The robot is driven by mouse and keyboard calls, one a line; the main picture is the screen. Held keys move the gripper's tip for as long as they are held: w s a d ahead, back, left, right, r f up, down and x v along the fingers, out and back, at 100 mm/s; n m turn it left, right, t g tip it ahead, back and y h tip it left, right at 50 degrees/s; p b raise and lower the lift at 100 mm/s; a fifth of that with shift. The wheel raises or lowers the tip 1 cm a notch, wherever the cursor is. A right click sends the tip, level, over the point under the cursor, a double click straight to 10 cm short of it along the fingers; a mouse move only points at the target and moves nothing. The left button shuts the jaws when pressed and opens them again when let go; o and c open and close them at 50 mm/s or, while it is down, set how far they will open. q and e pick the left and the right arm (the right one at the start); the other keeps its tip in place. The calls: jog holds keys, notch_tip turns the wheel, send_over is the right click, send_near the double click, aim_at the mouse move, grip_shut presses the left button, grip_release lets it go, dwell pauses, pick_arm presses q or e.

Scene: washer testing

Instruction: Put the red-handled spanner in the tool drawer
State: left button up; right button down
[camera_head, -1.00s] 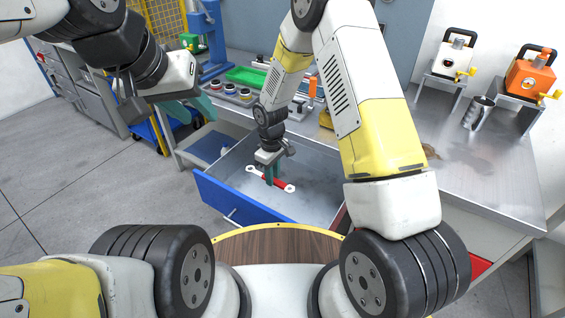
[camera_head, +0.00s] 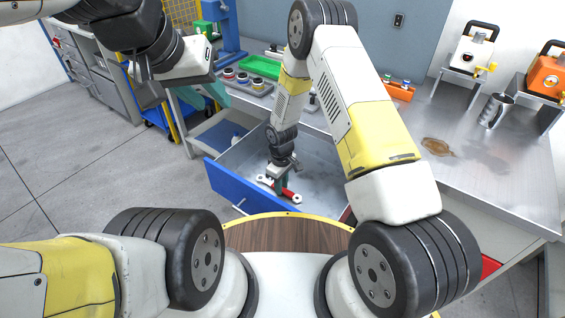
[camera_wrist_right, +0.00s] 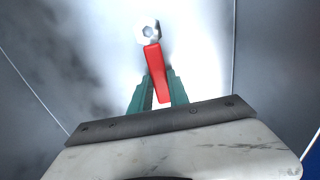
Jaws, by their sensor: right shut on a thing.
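The red-handled spanner (camera_head: 288,193) is inside the open tool drawer (camera_head: 325,184), low over or on its floor; I cannot tell if it touches. The drawer has a blue front and a grey metal inside. My right gripper (camera_head: 279,185) reaches down into the drawer and is shut on the spanner. In the right wrist view, the red handle (camera_wrist_right: 155,72) lies between the two teal fingers (camera_wrist_right: 157,92), with a silver ring end (camera_wrist_right: 147,32) beyond them. My left gripper (camera_head: 210,92) hangs at the upper left, away from the drawer; its jaws are not clear.
The metal workbench (camera_head: 480,170) stands above and right of the drawer, with a brown stain (camera_head: 437,147). A green tray (camera_head: 260,67), a metal cup (camera_head: 494,110), a white device (camera_head: 470,52) and an orange device (camera_head: 547,75) are on or above it. Floor at left is clear.

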jog(key=c, duration=1.3)
grip_release()
jog(key=shift+f, duration=0.15)
jog(key=shift+o, duration=0.2)
jog(key=s+d+r+m+t, duration=0.1)
jog(key=d+r+m, duration=0.15)
jog(key=r, duration=0.95)
jog(key=s+d+r+m+t+y, duration=0.1)
jog(key=d+r, duration=0.3)
jog(key=r, duration=0.8)
jog(key=s+d+r+m+t, duration=0.1)
jog(key=s+d+r, duration=0.15)
jog(key=r, duration=0.95)
jog(key=s+d+r+m+t, duration=0.1)
jog(key=s+d+r+m, duration=0.2)
jog(key=s+r, duration=0.3)
jog(key=s+d+r+m+t+y, duration=0.1)
jog(key=s+d+r+m+t, duration=0.1)
jog(key=s+r, duration=0.4)
jog(key=s+d+m, duration=0.1)
jog(key=s+d, duration=0.1)
jog(key=s, duration=0.2)
jog(key=shift+s+d+r, duration=0.25)
